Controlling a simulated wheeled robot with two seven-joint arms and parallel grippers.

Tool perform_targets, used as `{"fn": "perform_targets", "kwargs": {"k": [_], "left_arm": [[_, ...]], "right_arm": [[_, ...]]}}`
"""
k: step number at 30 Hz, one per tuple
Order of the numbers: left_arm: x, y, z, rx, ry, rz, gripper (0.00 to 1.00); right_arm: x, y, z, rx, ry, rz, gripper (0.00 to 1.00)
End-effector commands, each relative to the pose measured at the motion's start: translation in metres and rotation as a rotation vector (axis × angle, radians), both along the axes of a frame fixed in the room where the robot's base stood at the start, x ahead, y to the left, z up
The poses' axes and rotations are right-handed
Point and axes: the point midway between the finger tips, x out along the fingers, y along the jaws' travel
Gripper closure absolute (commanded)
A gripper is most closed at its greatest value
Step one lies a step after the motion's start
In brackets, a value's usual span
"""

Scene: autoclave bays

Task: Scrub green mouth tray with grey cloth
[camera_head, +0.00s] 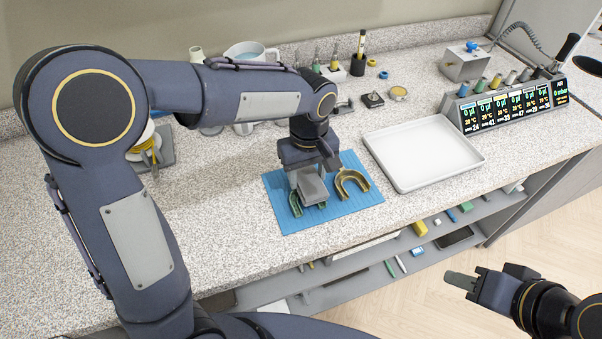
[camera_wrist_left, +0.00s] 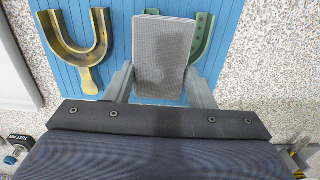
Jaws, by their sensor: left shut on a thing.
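My left gripper (camera_wrist_left: 160,85) is shut on the grey cloth (camera_wrist_left: 163,55), a folded block between its two fingers. In the head view the cloth (camera_head: 311,187) is over the green mouth tray (camera_head: 295,204), which lies on the blue mat (camera_head: 282,217). The cloth hides much of the green tray; parts of it also show in the left wrist view (camera_wrist_left: 202,35). I cannot tell whether the cloth touches it. A yellow-brown mouth tray (camera_head: 352,183) lies on the mat to the right. My right gripper (camera_head: 462,281) is at lower right, away from the counter top; its opening is unclear.
A white tray (camera_head: 424,187) stands right of the mat, with a display unit (camera_head: 505,108) beyond it. A jug (camera_head: 250,51), small bottles and a pen holder (camera_head: 358,62) stand at the back. Shelves (camera_head: 350,262) with small items are under the counter front.

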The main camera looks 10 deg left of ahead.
Motion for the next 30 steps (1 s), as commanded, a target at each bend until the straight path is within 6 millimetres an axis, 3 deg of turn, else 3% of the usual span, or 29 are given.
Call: {"fn": "perform_targets", "kwargs": {"k": [13, 30], "left_arm": [[0.001, -0.001, 0.0, -0.001, -0.001, 0.0, 0.69], [-0.019, 0.027, -0.003, 0.0, 0.0, 0.0, 0.69]], "right_arm": [[0.0, 0.0, 0.0, 0.0, 0.0, 0.0, 0.64], [0.0, 0.0, -0.006, 0.0, 0.0, 0.0, 0.64]]}}
